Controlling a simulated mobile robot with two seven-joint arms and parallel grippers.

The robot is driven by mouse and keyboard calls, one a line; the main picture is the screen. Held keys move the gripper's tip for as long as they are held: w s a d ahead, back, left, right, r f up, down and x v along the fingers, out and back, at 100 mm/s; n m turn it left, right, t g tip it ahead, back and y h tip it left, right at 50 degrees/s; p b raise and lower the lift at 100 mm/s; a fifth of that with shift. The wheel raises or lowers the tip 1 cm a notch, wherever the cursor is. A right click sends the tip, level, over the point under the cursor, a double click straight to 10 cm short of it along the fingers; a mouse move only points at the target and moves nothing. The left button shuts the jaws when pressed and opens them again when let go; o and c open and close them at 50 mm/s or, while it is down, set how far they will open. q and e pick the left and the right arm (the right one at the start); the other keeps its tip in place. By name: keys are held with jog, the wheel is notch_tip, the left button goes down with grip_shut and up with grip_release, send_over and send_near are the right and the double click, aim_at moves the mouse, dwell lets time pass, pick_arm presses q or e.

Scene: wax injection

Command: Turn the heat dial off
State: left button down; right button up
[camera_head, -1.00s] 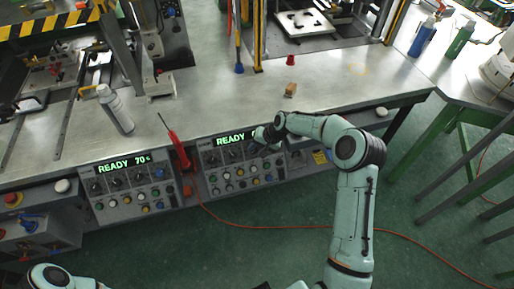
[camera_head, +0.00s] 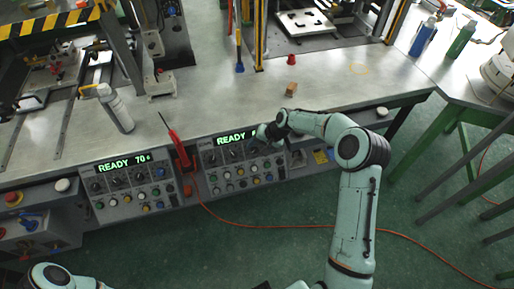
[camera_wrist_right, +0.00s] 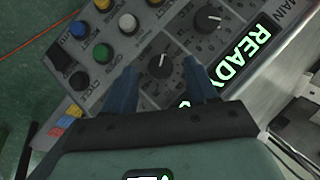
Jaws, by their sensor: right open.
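The right control panel (camera_head: 226,164) has a green READY display (camera_head: 230,139) and rows of dials and buttons. My right gripper (camera_head: 263,138) is at the right end of that display, hiding its last part. In the right wrist view my right gripper (camera_wrist_right: 161,72) is open. One black dial (camera_wrist_right: 160,66) with a white pointer mark lies between its fingertips; I cannot tell whether they touch it. A second black dial (camera_wrist_right: 208,18) is beyond, beside the display (camera_wrist_right: 240,55). The dials' labels are too small to read. My left gripper is not in view.
A left panel (camera_head: 128,188) shows READY 70. A spray bottle (camera_head: 116,108), a small brown block (camera_head: 291,89) and a red cap (camera_head: 291,60) are on the metal bench (camera_head: 330,85).

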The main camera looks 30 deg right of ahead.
jog(key=v, duration=1.2)
jog(key=s+a+f+n+g, duration=0.1)
jog(key=s+a+f, duration=0.3)
jog(key=f, duration=0.4)
jog(key=s+a+f+g, duration=0.1)
jog(key=s+a+f, duration=0.2)
jog(key=a+f, duration=0.3)
jog(key=s+a+f+n, duration=0.1)
jog(key=s+a+f, duration=0.25)
jog(key=f, duration=0.55)
jog(key=s+a+f+g, duration=0.1)
jog(key=s+a+f, duration=0.1)
jog(key=s, duration=0.5)
jog(key=s+a+f+n+g, duration=0.1)
jog(key=s+a+f, duration=0.2)
jog(key=s, duration=0.5)
jog(key=s+a+f+n+g, duration=0.1)
jog(key=s+a+f, duration=0.2)
jog(key=s, duration=0.4)
jog(key=shift+s+a, duration=0.3)
jog(key=shift+a, duration=0.15)
jog(key=shift+f, duration=0.1)
